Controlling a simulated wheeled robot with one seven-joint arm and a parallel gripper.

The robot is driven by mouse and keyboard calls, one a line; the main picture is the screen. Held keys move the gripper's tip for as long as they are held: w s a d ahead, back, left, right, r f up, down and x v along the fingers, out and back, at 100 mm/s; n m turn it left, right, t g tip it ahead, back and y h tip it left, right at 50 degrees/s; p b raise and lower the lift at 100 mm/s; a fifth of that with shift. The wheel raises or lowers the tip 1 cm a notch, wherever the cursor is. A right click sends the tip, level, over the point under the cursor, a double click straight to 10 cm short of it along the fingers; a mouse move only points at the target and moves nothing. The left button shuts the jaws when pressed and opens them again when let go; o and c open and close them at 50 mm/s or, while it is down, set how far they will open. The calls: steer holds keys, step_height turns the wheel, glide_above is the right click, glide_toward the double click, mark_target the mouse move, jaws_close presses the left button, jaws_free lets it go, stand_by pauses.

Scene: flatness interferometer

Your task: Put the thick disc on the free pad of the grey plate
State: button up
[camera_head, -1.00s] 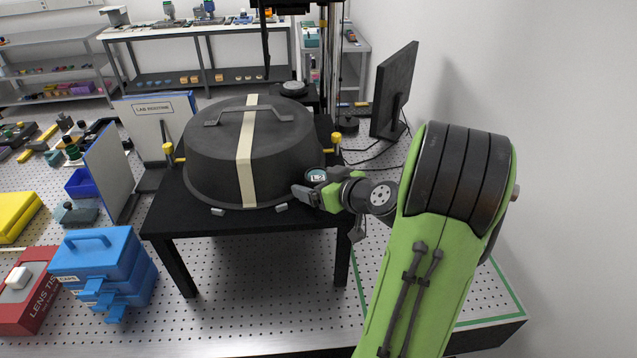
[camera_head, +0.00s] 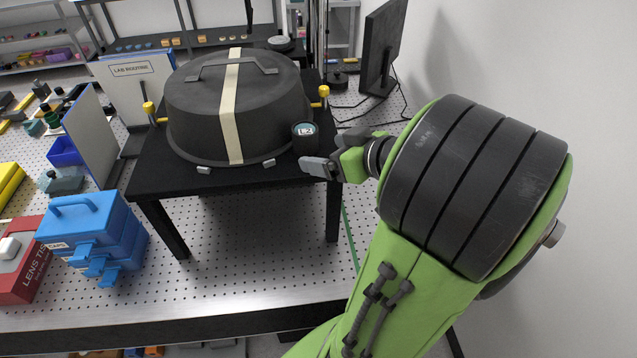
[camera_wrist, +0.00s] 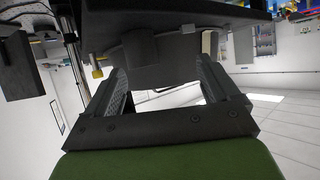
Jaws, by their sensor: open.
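No grey plate with pads and no clearly recognisable thick disc shows. A large black domed cover (camera_head: 250,115) with a cream strip and a handle fills most of the black table (camera_head: 165,175); whatever is under it is hidden. A small dark round piece (camera_head: 304,138) with a teal top and white label is at the cover's right side; I cannot tell whether it is the disc. My gripper (camera_head: 320,168) is open just in front of that piece, near the table's front right corner. Its fingers also show in the wrist view (camera_wrist: 165,88), with nothing clearly between them.
Yellow-topped posts (camera_head: 324,94) stand beside the cover. A monitor (camera_head: 383,48) is behind on the right. A blue case (camera_head: 90,235) and a red box (camera_head: 22,260) lie at left. A panel (camera_head: 95,135) stands left of the table.

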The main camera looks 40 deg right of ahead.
steer(key=a+f+n+g+y, duration=0.1)
steer(key=a+g, duration=0.2)
steer(key=a, duration=0.4)
steer(key=a+f+n+g, duration=0.1)
steer(key=a+f+g, duration=0.1)
steer(key=a, duration=0.6)
steer(key=s+a+g, duration=0.1)
steer(key=s+a, duration=0.3)
steer(key=s, duration=0.2)
step_height(320, 180, up, 14)
steer(key=m+g+p, duration=0.2)
steer(key=m+p, duration=0.5)
steer(key=m, duration=2.7)
glide_above(307, 129)
steer(key=s+d, duration=0.2)
steer(key=s, duration=0.2)
steer(key=b+x, duration=0.1)
steer(key=x, duration=0.2)
steer(key=b+x, duration=0.2)
steer(key=x, duration=0.2)
steer(key=b+x, duration=0.2)
steer(key=x, duration=0.1)
steer(key=shift+s+f, duration=0.2)
steer(key=shift+f, duration=0.3)
steer(key=shift+b+x, duration=0.5)
steer(key=shift+x, duration=2.2)
